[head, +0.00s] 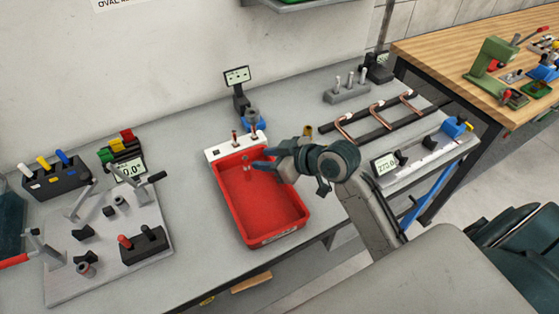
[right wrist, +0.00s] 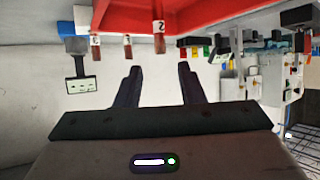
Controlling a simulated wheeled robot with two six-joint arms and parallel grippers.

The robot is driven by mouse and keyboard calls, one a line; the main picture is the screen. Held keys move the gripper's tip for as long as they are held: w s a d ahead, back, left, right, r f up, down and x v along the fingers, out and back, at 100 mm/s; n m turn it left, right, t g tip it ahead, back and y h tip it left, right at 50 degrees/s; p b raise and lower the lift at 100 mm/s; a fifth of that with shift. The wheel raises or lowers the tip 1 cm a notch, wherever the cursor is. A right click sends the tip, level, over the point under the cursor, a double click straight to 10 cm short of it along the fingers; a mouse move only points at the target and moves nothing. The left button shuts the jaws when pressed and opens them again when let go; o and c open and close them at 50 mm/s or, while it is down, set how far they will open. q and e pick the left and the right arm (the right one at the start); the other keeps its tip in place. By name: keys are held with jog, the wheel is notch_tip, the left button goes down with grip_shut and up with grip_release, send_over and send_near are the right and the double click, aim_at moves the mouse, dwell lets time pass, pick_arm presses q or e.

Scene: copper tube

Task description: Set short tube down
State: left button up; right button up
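Short copper tubes (head: 234,138) stand upright in a white block (head: 222,152) at the back of the red tray. Two show clearly in the head view. Three copper tubes (right wrist: 159,38) with white marks show upside down in the right wrist view; I cannot tell which is the task's short tube. My right gripper (head: 263,159) is over the back part of the tray, close in front of the block. Its fingers (right wrist: 160,86) are apart with nothing between them in the right wrist view. My left gripper is not in view.
The red tray (head: 297,222) looks largely empty. Bent copper tubes (head: 378,106) lie on dark rails to the right. A fixture plate (head: 66,284) with clamps stands left. A small display (head: 236,77) stands behind the block.

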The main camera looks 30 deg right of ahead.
jog(key=shift+b+v, duration=0.35)
jog(key=shift+v, duration=1.8)
jog(key=shift+s, duration=0.1)
